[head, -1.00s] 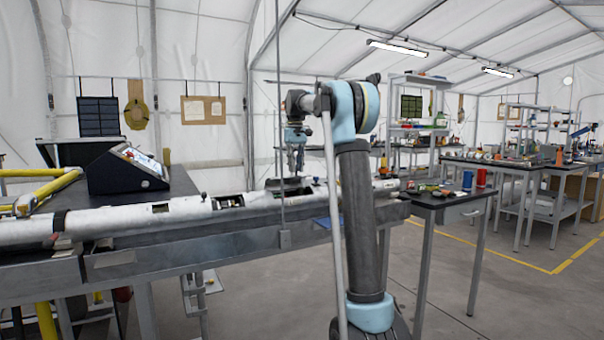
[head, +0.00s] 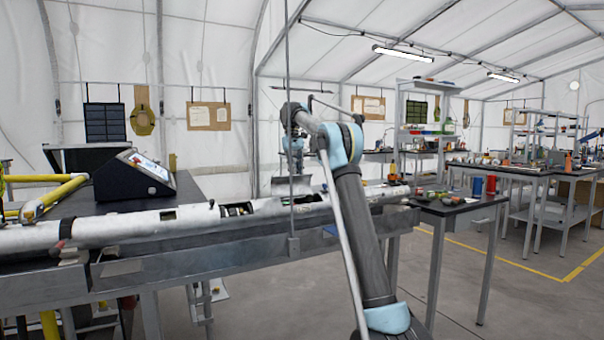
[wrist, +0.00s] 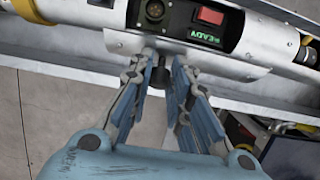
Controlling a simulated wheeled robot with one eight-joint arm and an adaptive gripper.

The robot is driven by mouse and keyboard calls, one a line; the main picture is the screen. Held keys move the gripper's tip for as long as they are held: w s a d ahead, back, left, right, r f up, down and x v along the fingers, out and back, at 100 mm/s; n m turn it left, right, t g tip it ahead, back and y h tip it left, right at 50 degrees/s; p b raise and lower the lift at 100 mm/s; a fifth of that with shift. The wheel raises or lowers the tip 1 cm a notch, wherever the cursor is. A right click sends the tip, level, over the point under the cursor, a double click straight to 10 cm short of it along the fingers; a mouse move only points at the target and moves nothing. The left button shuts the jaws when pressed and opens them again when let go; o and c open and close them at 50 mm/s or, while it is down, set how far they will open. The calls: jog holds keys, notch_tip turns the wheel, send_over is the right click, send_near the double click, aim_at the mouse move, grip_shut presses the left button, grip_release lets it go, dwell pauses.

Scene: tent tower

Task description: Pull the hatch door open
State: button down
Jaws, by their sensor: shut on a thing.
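The hatch door (wrist: 228,61) is a curved light-metal panel with a dark handle (wrist: 163,76). My gripper (wrist: 166,62) is closed around that handle in the wrist view. The door stands swung out from the long white tube (head: 140,227), showing the bay (wrist: 190,18) behind it. Inside the bay are a round connector (wrist: 155,10), a red block (wrist: 210,16) and a small green-lit display (wrist: 206,36). In the head view the door (head: 293,186) stands up above the tube, below my gripper (head: 293,165); the fingertips are hard to make out there.
The tube lies along a dark bench. A console (head: 133,176) stands on the bench at the left. A thin grey vertical post (head: 289,110) stands before the bench. Open floor lies in front.

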jog(key=shift+w+a+f+g+h, duration=0.3)
jog(key=shift+w+f+g, duration=0.1)
jog(key=shift+w+g, duration=0.35)
jog(key=shift+w, duration=0.1)
jog(key=c, duration=1.5)
grip_release()
jog(key=shift+f, duration=0.1)
jog(key=shift+o, duration=0.2)
